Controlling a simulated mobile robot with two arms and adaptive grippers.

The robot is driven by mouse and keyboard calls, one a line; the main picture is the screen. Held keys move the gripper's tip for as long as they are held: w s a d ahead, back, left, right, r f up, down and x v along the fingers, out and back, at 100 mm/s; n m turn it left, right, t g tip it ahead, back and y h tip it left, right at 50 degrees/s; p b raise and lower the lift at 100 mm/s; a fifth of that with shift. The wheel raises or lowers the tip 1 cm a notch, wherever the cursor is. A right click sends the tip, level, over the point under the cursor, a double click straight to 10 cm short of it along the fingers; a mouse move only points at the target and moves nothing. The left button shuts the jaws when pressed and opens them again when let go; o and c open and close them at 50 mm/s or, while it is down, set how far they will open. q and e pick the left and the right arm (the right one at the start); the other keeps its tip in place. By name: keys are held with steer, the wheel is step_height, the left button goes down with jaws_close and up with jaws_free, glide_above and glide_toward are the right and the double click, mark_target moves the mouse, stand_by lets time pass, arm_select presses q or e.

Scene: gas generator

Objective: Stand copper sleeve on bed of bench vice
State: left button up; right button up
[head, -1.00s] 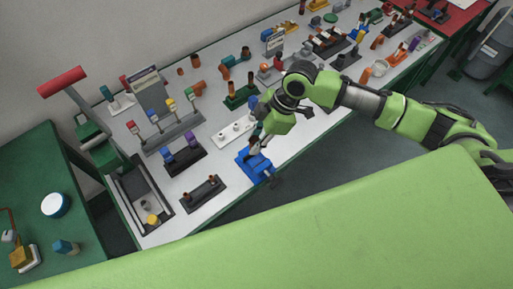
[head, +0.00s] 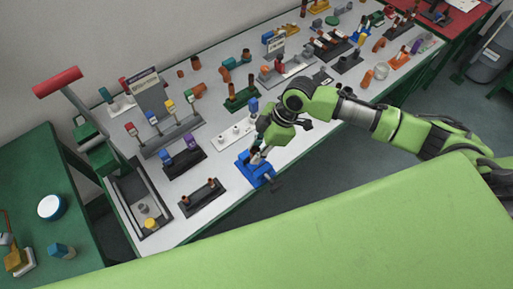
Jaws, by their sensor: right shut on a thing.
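The blue bench vice (head: 258,174) stands near the front edge of the white-topped bench, with a dark handle at its front right. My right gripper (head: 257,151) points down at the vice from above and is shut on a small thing. A brownish bit at its fingertips looks like the copper sleeve (head: 255,154), mostly hidden by the fingers. It is at the vice's jaws; I cannot tell whether it touches the bed. My left gripper is not in view.
A black block with copper-coloured posts (head: 201,197) stands to the left of the vice. A white block with knobs (head: 234,134) is just behind it. A red-handled press (head: 95,135) is at the left end. The bench is crowded; bare top shows between the fixtures.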

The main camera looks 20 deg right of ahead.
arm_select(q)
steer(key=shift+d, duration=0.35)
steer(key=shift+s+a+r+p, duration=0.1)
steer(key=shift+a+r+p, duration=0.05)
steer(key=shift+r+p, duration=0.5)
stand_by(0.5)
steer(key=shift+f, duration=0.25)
arm_select(e)
steer(key=shift+f, duration=0.3)
arm_select(q)
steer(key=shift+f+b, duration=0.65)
steer(key=shift+b, duration=0.2)
arm_select(e)
steer(key=shift+f, duration=1.15)
steer(key=o, duration=1)
steer(key=shift+r, duration=0.1)
steer(key=shift+s, duration=0.1)
